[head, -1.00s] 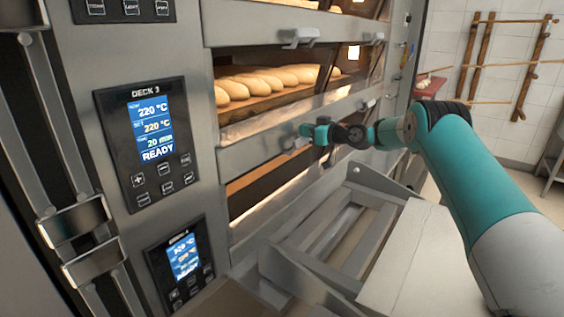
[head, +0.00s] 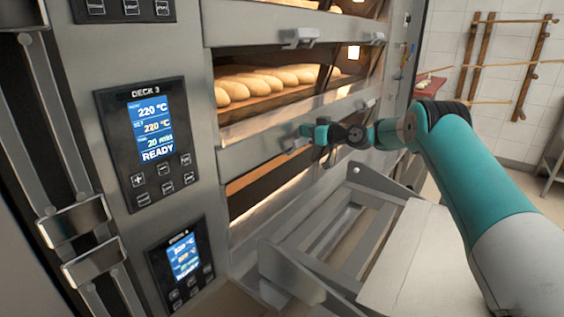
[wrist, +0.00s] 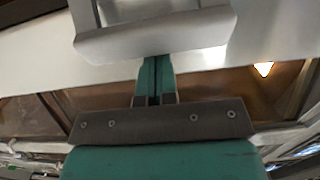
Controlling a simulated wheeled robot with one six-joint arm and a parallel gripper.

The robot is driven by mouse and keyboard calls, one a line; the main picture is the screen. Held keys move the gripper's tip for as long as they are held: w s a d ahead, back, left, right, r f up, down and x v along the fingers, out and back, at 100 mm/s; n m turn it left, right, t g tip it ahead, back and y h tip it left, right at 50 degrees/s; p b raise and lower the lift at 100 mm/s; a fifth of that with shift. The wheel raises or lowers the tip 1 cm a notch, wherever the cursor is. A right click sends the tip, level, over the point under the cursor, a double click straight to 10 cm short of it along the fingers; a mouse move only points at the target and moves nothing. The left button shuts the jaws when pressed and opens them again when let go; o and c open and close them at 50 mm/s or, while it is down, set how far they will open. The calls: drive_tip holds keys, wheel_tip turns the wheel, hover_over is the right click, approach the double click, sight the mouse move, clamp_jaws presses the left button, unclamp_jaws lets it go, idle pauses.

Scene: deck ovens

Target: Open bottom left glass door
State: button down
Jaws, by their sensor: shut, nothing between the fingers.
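The bottom left glass door (head: 262,186) is on the lowest deck that shows in the head view, beside the lower control panel. It looks closed, with a warm glow behind the glass and no loaves showing. Its metal handle (head: 291,147) is on the rail at the door's top edge, partly hidden by my gripper. My gripper (head: 305,130) is shut and empty, with its teal fingertips at this handle. In the wrist view, the fingers (wrist: 154,62) point at the broad grey handle (wrist: 155,40) and their tips meet its lower edge. I cannot tell whether they touch it.
Above is a deck door with loaves (head: 270,83) behind it and its own handle (head: 299,38). Control panels (head: 150,145) line the left. A grey metal frame (head: 335,230) stands low in front of the oven, below my arm. Floor shows at the right.

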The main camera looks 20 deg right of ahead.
sight(306, 143)
drive_tip(key=shift+f, duration=0.15)
drive_tip(key=shift+s+f+b, duration=0.15)
drive_tip(key=shift+f+b, duration=0.75)
drive_tip(key=shift+f, duration=0.05)
drive_tip(key=shift+s+f+b, duration=0.1)
drive_tip(key=shift+f+b, duration=0.75)
drive_tip(key=shift+f, duration=0.1)
drive_tip(key=shift+w+a+f+b, duration=0.2)
drive_tip(key=shift+f+b, duration=0.1)
drive_tip(key=shift+f, duration=0.3)
drive_tip(key=shift+r, duration=0.25)
drive_tip(key=r+b+v, duration=0.1)
drive_tip(key=v, duration=0.6)
drive_tip(key=shift+d+r, duration=0.25)
drive_tip(key=shift+r, duration=0.05)
